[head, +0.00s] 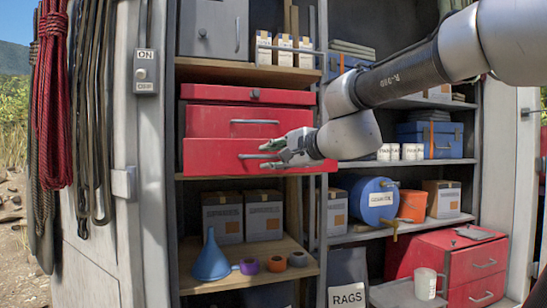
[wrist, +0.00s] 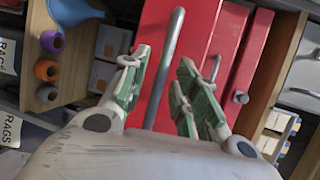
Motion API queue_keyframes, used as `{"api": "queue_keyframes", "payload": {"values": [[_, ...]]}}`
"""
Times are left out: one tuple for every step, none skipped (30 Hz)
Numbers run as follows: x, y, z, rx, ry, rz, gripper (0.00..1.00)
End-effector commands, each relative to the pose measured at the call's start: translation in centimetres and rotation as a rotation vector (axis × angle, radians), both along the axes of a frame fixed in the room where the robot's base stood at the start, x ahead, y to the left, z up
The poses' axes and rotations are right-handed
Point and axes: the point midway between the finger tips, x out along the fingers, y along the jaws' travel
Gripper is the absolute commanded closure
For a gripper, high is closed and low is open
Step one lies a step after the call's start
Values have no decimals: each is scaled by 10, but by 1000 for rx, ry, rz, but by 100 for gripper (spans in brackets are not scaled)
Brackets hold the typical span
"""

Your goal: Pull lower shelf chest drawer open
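A red chest (head: 224,121) with a lid and two drawers sits on the left middle shelf. Its lower drawer (head: 215,156) seems to stand out a little past the drawer above. My gripper (head: 292,147) is at the right part of this lower drawer's front. In the wrist view, the drawer's long grey bar handle (wrist: 166,70) passes between the fingers of my gripper (wrist: 160,88). The fingers are apart, with visible gaps beside the bar. Another red chest (head: 465,262) with two handled drawers stands at the lower right, away from my gripper; its drawers look shut.
A white mug (head: 425,284) is beside the lower right chest.

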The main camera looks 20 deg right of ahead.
Motion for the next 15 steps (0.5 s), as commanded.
{"api": "queue_keyframes", "payload": {"values": [[0, 0, 0, 0, 0, 0, 68], [0, 0, 0, 0, 0, 0, 68], [0, 0, 0, 0, 0, 0, 68], [0, 0, 0, 0, 0, 0, 68], [0, 0, 0, 0, 0, 0, 68], [0, 0, 0, 0, 0, 0, 68], [0, 0, 0, 0, -1, 0, 68], [-1, 0, 1, 0, -1, 0, 68], [-2, -1, 1, 0, -1, 0, 68], [-4, -2, 2, 0, -2, 0, 68], [-7, -3, 2, 0, -2, 0, 68], [-12, -5, 4, -1, -4, -1, 68], [-16, -7, 5, 0, -5, -2, 68], [-21, -9, 6, 0, -5, -2, 68], [-29, -12, 7, -2, -5, -2, 68]]}}
